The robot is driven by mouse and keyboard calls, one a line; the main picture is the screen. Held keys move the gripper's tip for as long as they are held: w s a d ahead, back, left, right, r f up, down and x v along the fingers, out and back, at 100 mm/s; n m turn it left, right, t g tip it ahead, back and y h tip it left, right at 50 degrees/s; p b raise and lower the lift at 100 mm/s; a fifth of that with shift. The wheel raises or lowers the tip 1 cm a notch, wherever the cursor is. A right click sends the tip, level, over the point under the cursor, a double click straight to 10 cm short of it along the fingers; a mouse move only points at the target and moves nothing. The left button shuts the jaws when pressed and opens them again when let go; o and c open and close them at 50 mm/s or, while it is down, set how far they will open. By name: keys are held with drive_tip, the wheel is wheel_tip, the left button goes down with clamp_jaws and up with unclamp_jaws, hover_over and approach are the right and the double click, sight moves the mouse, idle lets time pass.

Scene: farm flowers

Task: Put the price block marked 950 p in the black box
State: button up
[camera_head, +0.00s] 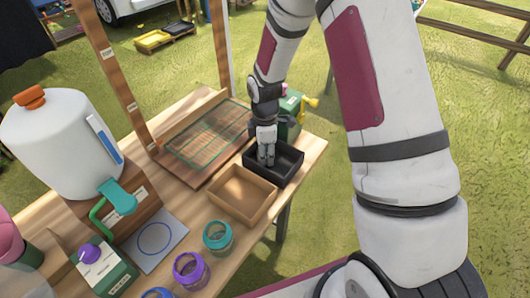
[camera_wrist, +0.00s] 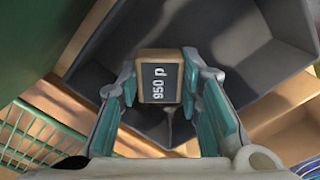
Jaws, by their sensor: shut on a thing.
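The price block marked 950 p (camera_wrist: 159,82) is a small tan block with a dark label. It sits between the fingers of my gripper (camera_wrist: 160,95), which is shut on it. The black box (camera_wrist: 255,50) is below and around the block in the wrist view. In the head view, my gripper (camera_head: 267,158) points down at the left part of the black box (camera_head: 290,172). The block is hidden there. I cannot tell whether the block touches the box floor.
A tan open box (camera_head: 240,205) stands next to the black box. A board with a green grid (camera_head: 205,140) lies to the left. Jars, including a teal one (camera_head: 218,237), stand in front.

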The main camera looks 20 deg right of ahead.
drive_tip(key=shift+f, duration=0.15)
drive_tip(key=o, duration=0.9)
drive_tip(key=shift+o, duration=0.2)
